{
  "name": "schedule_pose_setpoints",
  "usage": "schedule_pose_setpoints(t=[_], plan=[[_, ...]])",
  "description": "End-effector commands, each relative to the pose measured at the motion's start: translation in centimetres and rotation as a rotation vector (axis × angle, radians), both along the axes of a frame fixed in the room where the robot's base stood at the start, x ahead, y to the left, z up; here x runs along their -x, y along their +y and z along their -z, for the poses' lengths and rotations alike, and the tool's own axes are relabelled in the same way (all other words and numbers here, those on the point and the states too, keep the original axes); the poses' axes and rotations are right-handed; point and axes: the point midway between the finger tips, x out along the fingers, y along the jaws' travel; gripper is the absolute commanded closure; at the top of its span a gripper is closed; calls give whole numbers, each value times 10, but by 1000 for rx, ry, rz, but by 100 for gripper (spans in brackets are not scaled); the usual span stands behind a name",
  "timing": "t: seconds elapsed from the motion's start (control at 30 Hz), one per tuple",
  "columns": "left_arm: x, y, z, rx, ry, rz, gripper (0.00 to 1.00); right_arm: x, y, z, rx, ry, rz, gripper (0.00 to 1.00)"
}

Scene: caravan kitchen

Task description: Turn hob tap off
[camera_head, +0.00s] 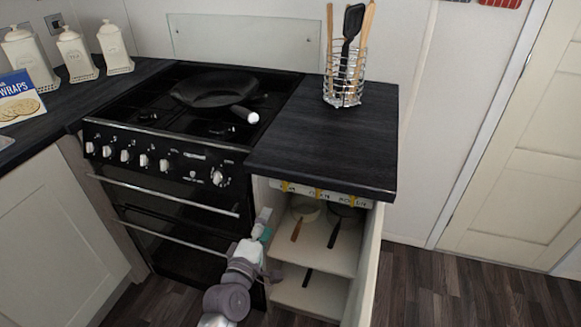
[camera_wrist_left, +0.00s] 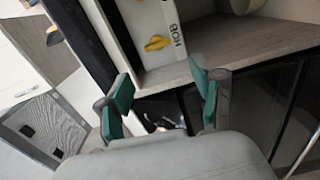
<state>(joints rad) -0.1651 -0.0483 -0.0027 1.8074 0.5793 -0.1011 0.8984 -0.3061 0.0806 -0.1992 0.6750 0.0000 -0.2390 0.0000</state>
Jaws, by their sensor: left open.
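A white strip with a row of yellow taps (camera_head: 318,193) runs under the worktop edge, above the open cupboard. The label HOB reads in the left wrist view, beside a yellow hob tap (camera_wrist_left: 157,43) whose handle lies across the line of the lettering. In the head view this appears to be the leftmost tap (camera_head: 285,186), but its label is too small to read. My left gripper (camera_head: 264,215) is open and empty, just below the left end of the strip. Its two green-padded fingers (camera_wrist_left: 163,98) are spread, with the tap beyond them and apart from them.
The cooker (camera_head: 160,150) with oven handles stands left of my left arm. The open cupboard door (camera_head: 369,265) bounds the right. Pans with handles sit on the cupboard shelf (camera_head: 335,255). A frying pan (camera_head: 214,90) lies on the hob; a utensil holder (camera_head: 345,88) stands on the worktop.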

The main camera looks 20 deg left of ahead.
Motion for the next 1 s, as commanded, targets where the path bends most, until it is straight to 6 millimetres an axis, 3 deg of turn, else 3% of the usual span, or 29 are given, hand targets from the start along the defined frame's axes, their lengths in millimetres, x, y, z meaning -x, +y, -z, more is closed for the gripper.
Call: schedule_pose_setpoints(t=[0.1, 0.27, 0.7, 1.0], plan=[[-5, 3, -6, 47, -8, -17, 33, 16, -4, -2, 6, 26, -1, 100], [-20, 3, -5, 51, -12, -19, 33, 18, -4, 1, 6, 28, 0, 100], [-109, 0, -4, 47, -10, -16, 33, 18, -4, 5, 6, 29, 0, 100], [-140, -1, -4, 47, -9, -17, 33, 18, -4, 8, 6, 29, 1, 100]])
